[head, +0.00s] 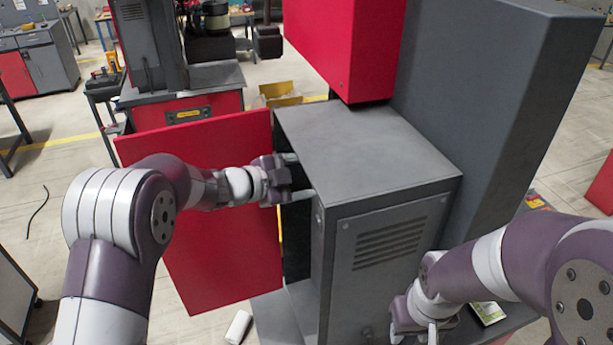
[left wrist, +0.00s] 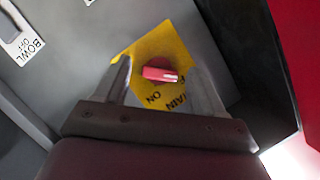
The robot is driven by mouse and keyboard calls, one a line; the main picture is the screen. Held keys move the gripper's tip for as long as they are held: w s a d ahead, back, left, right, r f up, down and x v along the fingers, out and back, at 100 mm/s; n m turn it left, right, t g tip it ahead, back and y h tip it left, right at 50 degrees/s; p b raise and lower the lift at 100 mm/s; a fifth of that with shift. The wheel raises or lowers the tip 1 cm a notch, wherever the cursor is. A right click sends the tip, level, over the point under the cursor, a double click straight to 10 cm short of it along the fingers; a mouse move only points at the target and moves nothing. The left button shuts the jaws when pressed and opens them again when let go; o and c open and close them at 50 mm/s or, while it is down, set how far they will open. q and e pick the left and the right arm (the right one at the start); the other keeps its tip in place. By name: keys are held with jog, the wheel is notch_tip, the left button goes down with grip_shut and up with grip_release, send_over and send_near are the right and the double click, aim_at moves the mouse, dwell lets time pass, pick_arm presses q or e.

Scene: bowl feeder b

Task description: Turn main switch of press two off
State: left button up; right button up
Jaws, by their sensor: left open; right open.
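The main switch (left wrist: 159,72) has a red handle on a yellow plate (left wrist: 150,44) inside the open cabinet, in the left wrist view. The plate's words "MAIN" and "ON" read upside down. The handle lies roughly crosswise in the picture, between my left gripper's fingertips (left wrist: 157,67). The fingers are apart, and I cannot tell if they touch it. In the head view my left gripper (head: 298,176) reaches into the cabinet opening, and the switch is hidden. My right gripper (head: 432,332) is low in front of the grey cabinet (head: 370,145), away from the switch.
The red cabinet door (head: 205,215) stands open behind my left arm. A pale switch with a "BOWL OFF" label (left wrist: 28,47) is on the same panel. A white cylinder (head: 238,327) lies below the door. A red box (head: 350,40) overhangs the cabinet top.

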pick_arm(q)
jog(key=b+v, duration=0.4)
jog(key=v, duration=0.7)
jog(key=shift+s+a, duration=0.25)
jog(key=shift+a, duration=0.05)
